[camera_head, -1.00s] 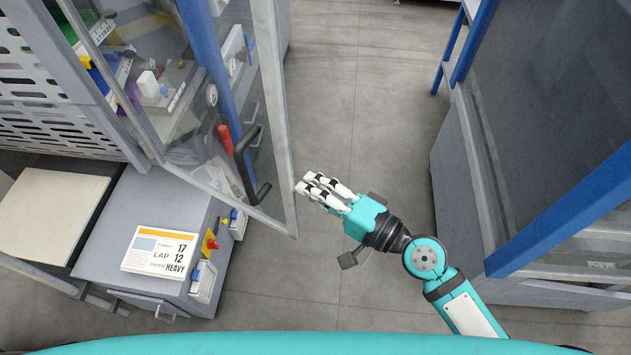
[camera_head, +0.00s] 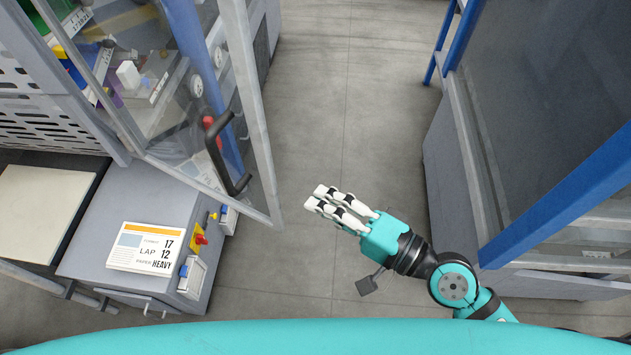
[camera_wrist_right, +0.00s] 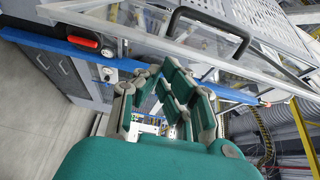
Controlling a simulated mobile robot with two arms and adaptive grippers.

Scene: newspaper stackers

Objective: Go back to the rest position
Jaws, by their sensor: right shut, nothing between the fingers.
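My right gripper (camera_head: 318,199) hangs over the open floor in the head view, right of the open glass door. Its white fingers are closed together with nothing in them, and they point left toward the door, apart from it. The right wrist view shows the same gripper (camera_wrist_right: 158,75) from behind, with the door's dark handle beyond the fingers. My left gripper does not show in either view.
The glass door (camera_head: 262,150) with its black handle (camera_head: 228,155) stands open on the left. A grey cabinet (camera_head: 130,215) below carries a printed sheet (camera_head: 146,248). A blue-framed machine (camera_head: 560,205) stands at the right. The floor (camera_head: 320,110) between is clear.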

